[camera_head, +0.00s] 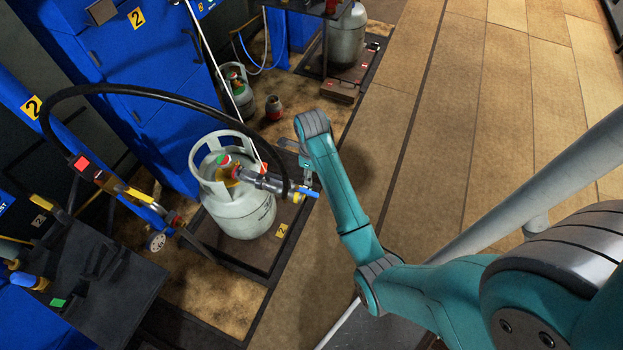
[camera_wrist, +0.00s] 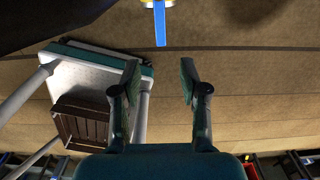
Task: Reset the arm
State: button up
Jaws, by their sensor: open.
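My gripper (camera_wrist: 159,82) is open in the wrist view, with its two fingers apart and nothing between them. A blue lever (camera_wrist: 160,25) shows beyond the fingertips at the top of that view, apart from them. In the head view, the same kind of blue lever (camera_head: 306,192) sits on the grey coupling (camera_head: 262,181) at the grey gas cylinder (camera_head: 243,210). My teal arm reaches in from the lower right and ends just above and right of this cylinder. My gripper is mostly hidden behind the arm's end there.
A black hose (camera_head: 130,90) arches from the blue scale frame (camera_head: 60,130) to the coupling. The cylinder stands on a dark platform (camera_head: 262,252). Blue cabinets (camera_head: 165,60) stand behind. Another cylinder (camera_head: 345,38) stands at the back. Tiled floor (camera_head: 460,110) on the right is clear.

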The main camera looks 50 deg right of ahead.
jog(key=shift+r, duration=0.3)
dwell(0.4)
